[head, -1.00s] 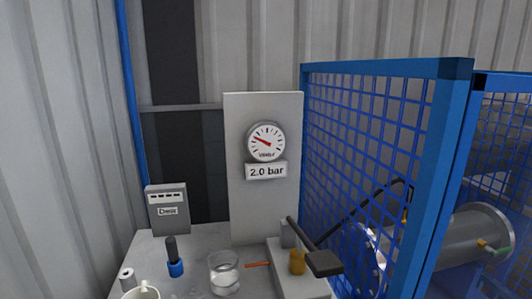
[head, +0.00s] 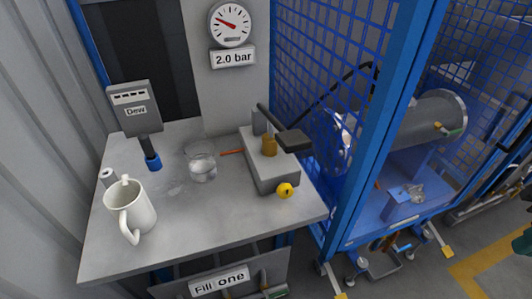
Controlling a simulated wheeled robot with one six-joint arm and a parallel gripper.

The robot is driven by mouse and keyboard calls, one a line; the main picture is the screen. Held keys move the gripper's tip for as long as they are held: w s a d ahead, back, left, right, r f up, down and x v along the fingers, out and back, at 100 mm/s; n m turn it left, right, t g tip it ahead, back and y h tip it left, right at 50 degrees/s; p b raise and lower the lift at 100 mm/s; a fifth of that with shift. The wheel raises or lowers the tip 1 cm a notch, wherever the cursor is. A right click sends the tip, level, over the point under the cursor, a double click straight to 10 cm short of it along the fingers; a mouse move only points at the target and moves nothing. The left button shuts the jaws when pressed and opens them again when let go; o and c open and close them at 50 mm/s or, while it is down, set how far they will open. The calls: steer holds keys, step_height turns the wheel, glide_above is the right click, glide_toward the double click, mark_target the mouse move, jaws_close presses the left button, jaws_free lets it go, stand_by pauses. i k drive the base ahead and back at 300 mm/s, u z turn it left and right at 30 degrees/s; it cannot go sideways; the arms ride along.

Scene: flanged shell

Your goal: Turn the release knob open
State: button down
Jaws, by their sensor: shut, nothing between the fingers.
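A round yellow knob (head: 285,190) with a dark mark at its centre sits low on the front face of a grey pump block (head: 262,182). It is likely the release knob; I cannot read its turn position. The block stands at the right side of the grey table (head: 200,235). A brass cylinder (head: 269,145) and a dark lever with a flat black end (head: 294,141) are above the block. The dial gauge (head: 231,24) on the panel behind stands over a "2.0 bar" label (head: 233,57). My gripper is not in this view.
A blue mesh cage (head: 370,135) stands close on the right, with a flanged cylinder (head: 420,115) inside. The table's front is clear.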

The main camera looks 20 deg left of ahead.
mark_target(285, 191)
steer(key=u, duration=1.1)
steer(key=k, duration=0.65)
steer(key=z, duration=1.05)
steer(key=i, duration=0.6)
steer(key=u, duration=0.05)
